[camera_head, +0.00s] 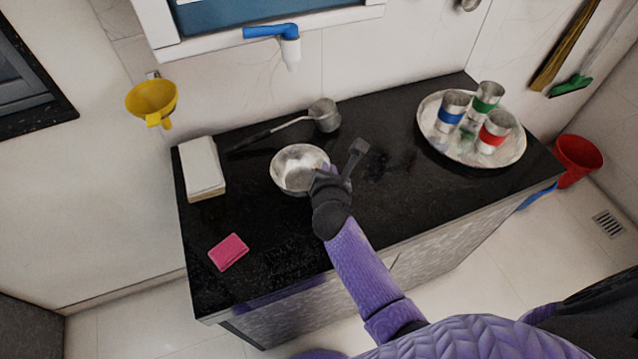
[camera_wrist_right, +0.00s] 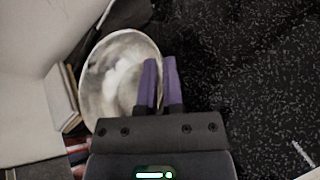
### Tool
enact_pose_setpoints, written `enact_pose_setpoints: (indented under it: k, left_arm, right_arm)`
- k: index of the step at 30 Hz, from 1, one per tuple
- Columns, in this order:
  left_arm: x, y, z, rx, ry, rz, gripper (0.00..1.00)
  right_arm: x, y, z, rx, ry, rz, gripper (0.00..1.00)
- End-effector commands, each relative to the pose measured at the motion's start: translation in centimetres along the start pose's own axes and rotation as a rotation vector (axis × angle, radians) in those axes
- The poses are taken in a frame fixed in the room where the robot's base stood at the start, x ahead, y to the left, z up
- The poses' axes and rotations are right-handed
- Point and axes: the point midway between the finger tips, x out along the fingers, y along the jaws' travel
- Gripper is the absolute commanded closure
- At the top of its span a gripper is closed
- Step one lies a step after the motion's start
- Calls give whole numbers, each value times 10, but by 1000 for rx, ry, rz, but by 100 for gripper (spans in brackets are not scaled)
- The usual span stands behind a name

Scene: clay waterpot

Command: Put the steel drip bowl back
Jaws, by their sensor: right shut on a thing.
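The steel drip bowl (camera_head: 292,160) is a round, shiny, open bowl near the middle of the black counter, below and a little right of the blue tap in the picture. My right gripper (camera_head: 326,176) is at the bowl's right rim and shut on it. In the right wrist view, the two purple fingers (camera_wrist_right: 160,80) pinch the right rim of the bowl (camera_wrist_right: 112,78), with its inside facing the camera. I cannot tell whether the bowl rests on the counter or is slightly raised. My left gripper is not in view.
The counter (camera_head: 275,225) also holds a long-handled ladle (camera_head: 324,115), a white block (camera_head: 202,165), a pink sponge (camera_head: 229,252) and a round tray (camera_head: 430,112) with three banded steel cups. The blue tap (camera_head: 272,32) is on the wall behind. The counter's front middle is fairly clear.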

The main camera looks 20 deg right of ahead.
Motion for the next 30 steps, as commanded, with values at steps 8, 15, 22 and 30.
enact_pose_setpoints:
  k: [8, 15, 22, 30]
  left_arm:
    - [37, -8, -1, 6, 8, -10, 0]
    - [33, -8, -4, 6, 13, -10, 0]
    - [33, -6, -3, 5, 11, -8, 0]
    - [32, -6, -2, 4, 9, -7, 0]
  right_arm:
    - [22, -16, -42, 0, 1, -2, 100]
    - [20, -15, -38, 0, -2, 0, 100]
    - [20, -15, -38, 0, -2, 0, 56]
    - [19, -14, -36, 1, -3, 0, 56]
